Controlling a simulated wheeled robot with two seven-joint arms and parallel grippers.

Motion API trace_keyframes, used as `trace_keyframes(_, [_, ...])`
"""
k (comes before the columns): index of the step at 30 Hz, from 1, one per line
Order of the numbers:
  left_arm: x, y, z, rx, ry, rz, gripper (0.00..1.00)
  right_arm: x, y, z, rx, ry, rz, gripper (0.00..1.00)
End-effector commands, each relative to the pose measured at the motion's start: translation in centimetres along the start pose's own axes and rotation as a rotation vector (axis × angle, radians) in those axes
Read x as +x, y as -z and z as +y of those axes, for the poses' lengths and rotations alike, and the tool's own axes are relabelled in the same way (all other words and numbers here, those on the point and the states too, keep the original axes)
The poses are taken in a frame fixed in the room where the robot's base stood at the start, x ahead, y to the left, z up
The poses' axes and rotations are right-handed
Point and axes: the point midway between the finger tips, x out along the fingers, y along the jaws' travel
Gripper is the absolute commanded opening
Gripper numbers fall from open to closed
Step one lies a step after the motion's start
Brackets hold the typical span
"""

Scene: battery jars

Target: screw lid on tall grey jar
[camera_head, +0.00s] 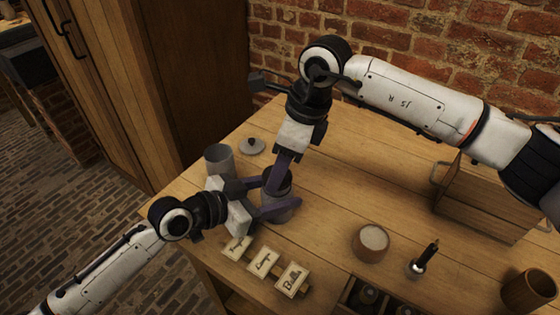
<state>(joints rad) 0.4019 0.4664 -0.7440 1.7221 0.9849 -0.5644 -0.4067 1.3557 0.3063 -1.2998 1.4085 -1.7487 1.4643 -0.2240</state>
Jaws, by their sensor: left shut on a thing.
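A dark grey jar (276,192) stands upright near the table's left edge, between the fingers of my left gripper (272,196). That gripper comes in level from the left and is shut on the jar. The fingers hide the jar's mouth, so I cannot tell whether a lid is there or held. Another grey jar (219,159) stands open behind and left of it. A round grey lid with a dark knob (252,146) lies on the table beyond them.
Three lettered cards (263,262) lie near the front edge of the wooden table (335,195). A round bowl with pale contents (371,243), a dark-handled tool (424,258), a wooden cup (529,291) and a wooden box (485,206) stand to the right. The table's middle is clear.

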Motion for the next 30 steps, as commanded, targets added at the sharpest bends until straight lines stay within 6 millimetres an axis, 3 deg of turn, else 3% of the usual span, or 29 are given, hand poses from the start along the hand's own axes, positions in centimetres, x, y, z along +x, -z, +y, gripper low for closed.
trace_keyframes(30, [0.0, 0.01, -0.01, 0.0, 0.0, 0.0, 0.14, 1.0, 0.31, -0.01, 0.0, 0.0, 0.001, 0.25])
